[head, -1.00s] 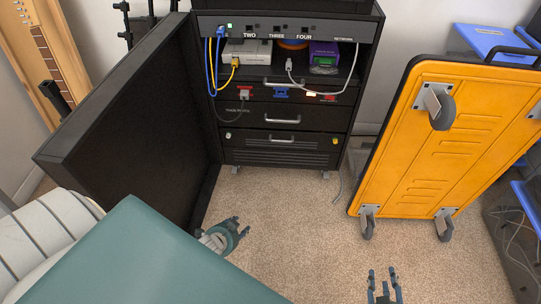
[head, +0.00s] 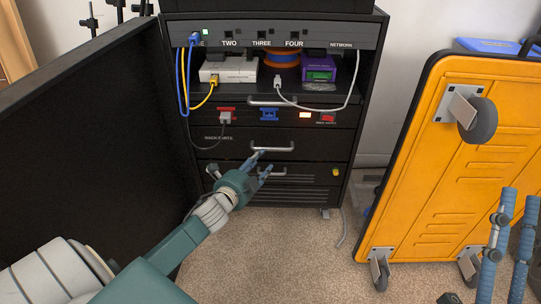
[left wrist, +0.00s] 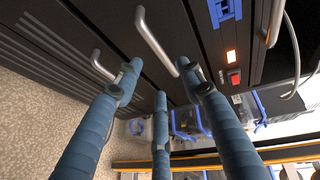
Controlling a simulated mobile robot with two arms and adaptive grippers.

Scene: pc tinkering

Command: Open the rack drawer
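The rack drawer (head: 232,150) is a black front in the black rack, with a faint label at its left. Its silver bar handle (head: 273,149) shows in the middle of the head view, and the drawer looks shut. My left gripper (head: 264,162) is just below and in front of this handle, fingers apart and empty. In the left wrist view the handle (left wrist: 155,40) lies between and beyond the spread fingertips of my left gripper (left wrist: 159,66); contact cannot be told. My right gripper (head: 520,196) is at the lower right, fingers apart, far from the drawer.
Another handle (head: 265,171) sits on the front below. Above are a red-and-blue switch panel, cables and a shelf with a purple box (head: 319,70). The open black rack door (head: 90,150) stands left. An orange wheeled case (head: 440,160) stands right. Carpet (head: 290,235) is clear between.

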